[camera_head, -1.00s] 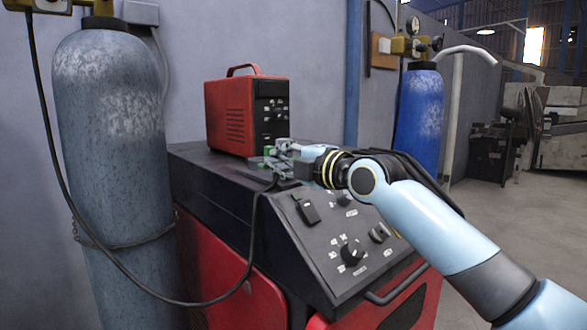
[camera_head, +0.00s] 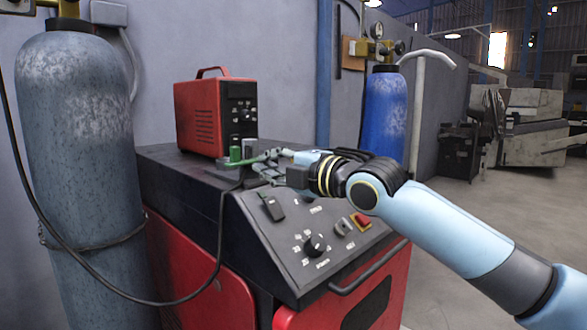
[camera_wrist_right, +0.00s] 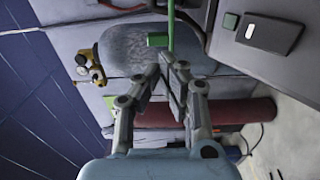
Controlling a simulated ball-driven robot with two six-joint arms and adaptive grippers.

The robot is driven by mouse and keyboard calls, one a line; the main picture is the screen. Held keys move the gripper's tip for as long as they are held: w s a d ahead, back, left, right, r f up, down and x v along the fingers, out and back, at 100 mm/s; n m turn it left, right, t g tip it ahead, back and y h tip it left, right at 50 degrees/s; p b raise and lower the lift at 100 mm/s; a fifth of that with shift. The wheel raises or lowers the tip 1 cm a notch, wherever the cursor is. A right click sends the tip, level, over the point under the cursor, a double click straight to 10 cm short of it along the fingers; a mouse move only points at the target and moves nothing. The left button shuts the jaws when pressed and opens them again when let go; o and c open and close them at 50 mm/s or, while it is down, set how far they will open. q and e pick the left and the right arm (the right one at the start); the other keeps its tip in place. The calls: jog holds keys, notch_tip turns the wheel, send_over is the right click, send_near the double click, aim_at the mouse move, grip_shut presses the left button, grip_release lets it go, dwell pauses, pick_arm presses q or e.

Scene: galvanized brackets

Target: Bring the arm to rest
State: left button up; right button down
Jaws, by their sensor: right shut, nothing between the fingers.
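My right arm comes in from the right in the head view. Its gripper (camera_head: 268,168) is over the back part of the dark-topped red welding machine (camera_head: 170,160), in front of the small red box. In the right wrist view the fingers (camera_wrist_right: 168,70) are together with nothing between them. A green part with a short upright cylinder (camera_head: 235,154) is just beyond the fingertips; it also shows in the wrist view (camera_wrist_right: 158,39). I cannot tell whether the fingers touch it. My left gripper is not in view.
The red box (camera_head: 205,115) stands on the machine. A grey gas cylinder (camera_head: 80,170) stands at left, a blue one (camera_head: 385,115) behind. A black cable (camera_head: 150,302) hangs in front. The sloped panel has a knob (camera_head: 315,245) and red switch (camera_head: 361,221). Floor is open at right.

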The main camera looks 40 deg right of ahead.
jog(key=s+a+f+m+g+h+p, duration=0.1)
jog(key=s+a+f+m+g, duration=0.1)
jog(key=s+f+m+g, duration=0.55)
jog(key=s+a+f+m+g+h, duration=0.2)
jog(key=s+f+m, duration=0.45)
jog(key=s, duration=0.85)
jog(key=s+a+f+m+g+h+p, duration=0.15)
jog(key=s+f+m+g, duration=0.35)
jog(key=s+f, duration=0.5)
jog(key=s+d+f+g+b, duration=0.1)
jog(key=s+f+b, duration=0.1)
jog(key=f, duration=1.3)
jog(key=s+d+f+b, duration=0.1)
jog(key=s+f, duration=0.2)
jog(key=f, duration=1.1)
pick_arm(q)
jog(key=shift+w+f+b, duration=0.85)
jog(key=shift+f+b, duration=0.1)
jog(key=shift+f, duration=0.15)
pick_arm(e)
jog(key=s+d+f+g, duration=0.1)
jog(key=s+f, duration=1.5)
jog(key=s, duration=0.1)
jog(key=shift+s+f+m, duration=0.15)
jog(key=shift+f+m, duration=0.15)
